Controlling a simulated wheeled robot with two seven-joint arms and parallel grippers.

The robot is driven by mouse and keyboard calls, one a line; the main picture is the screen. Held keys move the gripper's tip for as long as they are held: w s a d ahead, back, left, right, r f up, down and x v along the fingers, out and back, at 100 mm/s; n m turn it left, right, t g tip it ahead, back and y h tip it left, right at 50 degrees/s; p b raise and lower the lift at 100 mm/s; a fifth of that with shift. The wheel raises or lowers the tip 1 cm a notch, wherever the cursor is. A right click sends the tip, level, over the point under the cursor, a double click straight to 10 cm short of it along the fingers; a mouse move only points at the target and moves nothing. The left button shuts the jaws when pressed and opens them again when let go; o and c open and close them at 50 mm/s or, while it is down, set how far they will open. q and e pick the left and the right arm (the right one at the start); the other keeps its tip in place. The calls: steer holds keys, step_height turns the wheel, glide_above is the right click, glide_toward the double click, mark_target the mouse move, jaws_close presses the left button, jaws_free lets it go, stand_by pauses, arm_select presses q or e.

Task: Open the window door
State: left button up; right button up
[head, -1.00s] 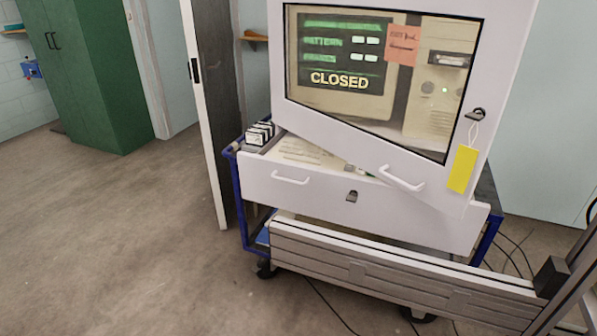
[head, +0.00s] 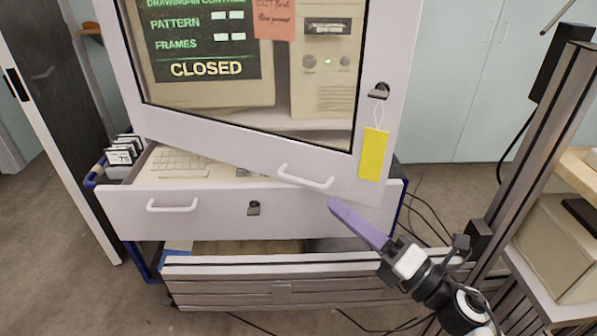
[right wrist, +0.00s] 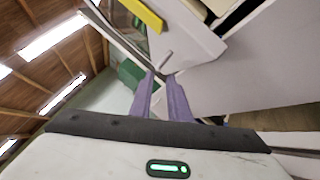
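The window door (head: 392,60) is a white frame around a clear pane, with a computer screen reading "CLOSED" behind it. Its lower edge slants down to the right in the head view, across the drawer front; I cannot tell how far it stands open. A white bar handle (head: 305,178) sits on its lower rail and shows in the right wrist view (right wrist: 165,61). My right gripper (head: 333,203), with purple fingers, is just below and right of this handle. In the right wrist view a narrow gap shows between its fingers, with the handle beyond their tips. My left gripper is not in view.
A white drawer (head: 222,211) with its own handle is below the door, on a blue-framed cart. A yellow tag (head: 374,155) hangs from the door's lock (head: 379,91). A metal upright (head: 535,140) stands at right. Cables lie on the floor.

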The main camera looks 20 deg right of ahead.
mark_target(306, 183)
steer(key=p+x, duration=0.2)
steer(key=x, duration=0.7)
steer(key=shift+w+a+r, duration=0.1)
steer(key=shift+w+a, duration=0.05)
steer(key=shift+a, duration=0.1)
jaws_close()
stand_by(1.0)
